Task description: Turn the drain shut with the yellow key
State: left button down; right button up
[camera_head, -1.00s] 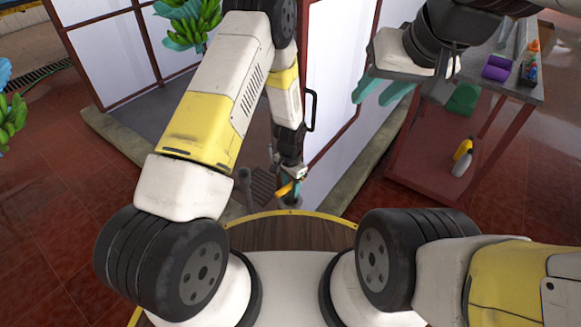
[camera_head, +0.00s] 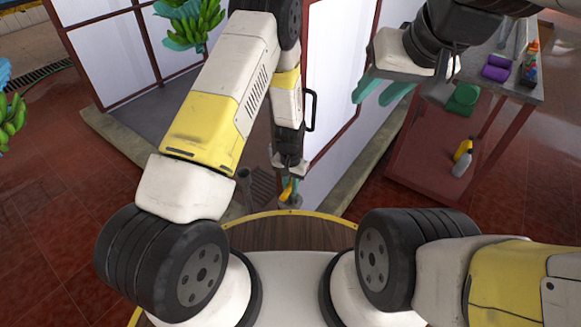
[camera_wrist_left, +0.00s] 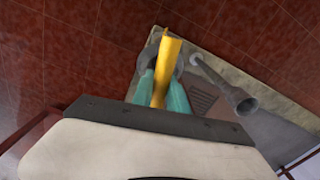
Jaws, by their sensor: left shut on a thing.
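My left gripper (camera_head: 289,172) is shut on the yellow key (camera_head: 287,189), low down at the middle of the head view. In the left wrist view the key (camera_wrist_left: 168,66) stands up between the teal fingers (camera_wrist_left: 162,90). A short grey fitting (camera_head: 291,201) lies right under the key, and its grey rim shows behind the key in the wrist view (camera_wrist_left: 181,63). I cannot tell whether the key is seated in it. A dark drain grate (camera_head: 264,186) lies beside it. My right gripper (camera_head: 380,92) is open and empty, with its teal fingers apart, at upper right.
A grey upright pipe (camera_head: 244,182) stands left of the grate, close to my left arm. A white-panelled wall with a black handle (camera_head: 312,110) rises just behind. Green bananas (camera_head: 195,25) hang at upper left. A table (camera_head: 515,82) with a purple item (camera_head: 496,68) stands at right.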

dwell(0.3)
pick_arm(q)
jog(key=n, duration=0.4)
jog(key=shift+n, duration=0.4)
jog(key=n, duration=0.4)
jog(key=shift+n, duration=0.3)
